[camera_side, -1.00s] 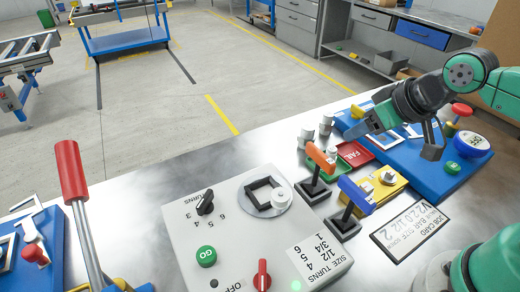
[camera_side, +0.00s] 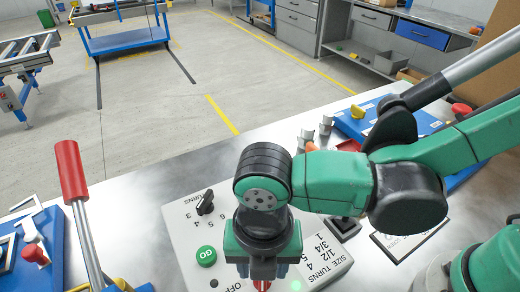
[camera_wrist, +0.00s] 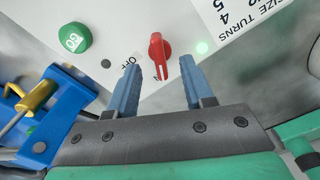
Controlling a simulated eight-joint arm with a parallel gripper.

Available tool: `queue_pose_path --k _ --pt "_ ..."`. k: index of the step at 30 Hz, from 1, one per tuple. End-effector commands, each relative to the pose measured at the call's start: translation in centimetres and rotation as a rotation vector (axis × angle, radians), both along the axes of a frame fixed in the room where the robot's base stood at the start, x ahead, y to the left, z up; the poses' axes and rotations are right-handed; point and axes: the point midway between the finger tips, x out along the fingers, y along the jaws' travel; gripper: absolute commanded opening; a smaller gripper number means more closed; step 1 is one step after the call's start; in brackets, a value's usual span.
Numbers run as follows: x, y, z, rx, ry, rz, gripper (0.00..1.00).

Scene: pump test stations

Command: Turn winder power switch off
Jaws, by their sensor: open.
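The winder panel (camera_side: 180,212) is a light grey box with a red power switch (camera_wrist: 160,52), a small upright knob. The OFF label (camera_wrist: 130,60) is left of the switch in the wrist view, and a lit green lamp (camera_wrist: 202,47) is to its right. My gripper (camera_wrist: 158,68) is open, with its two blue fingers on either side of the switch's lower end. A gap shows between each finger and the switch. In the side view my gripper (camera_side: 263,272) is above the panel's front part and hides most of the switch.
A green GO button (camera_side: 206,256) and a black turns knob (camera_side: 205,202) are on the same panel. A red-handled lever (camera_side: 72,172) stands to the left. A blue fixture with a yellow part (camera_wrist: 50,105) is at the wrist view's left. My arm covers much of the right side.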

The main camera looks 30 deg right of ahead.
Motion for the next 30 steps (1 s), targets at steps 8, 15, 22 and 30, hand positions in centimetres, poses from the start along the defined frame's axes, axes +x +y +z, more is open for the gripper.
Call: queue_pose_path --k 8,15,22,30 --pt "0.1 0.0 -2.7 0.001 -0.002 -0.004 0.46" --pt "0.1 0.0 -3.0 0.002 -0.003 -0.005 0.46" --pt "0.1 0.0 -3.0 0.002 -0.003 -0.006 0.06" --pt "0.1 0.0 -3.0 0.002 -0.003 -0.008 0.0"
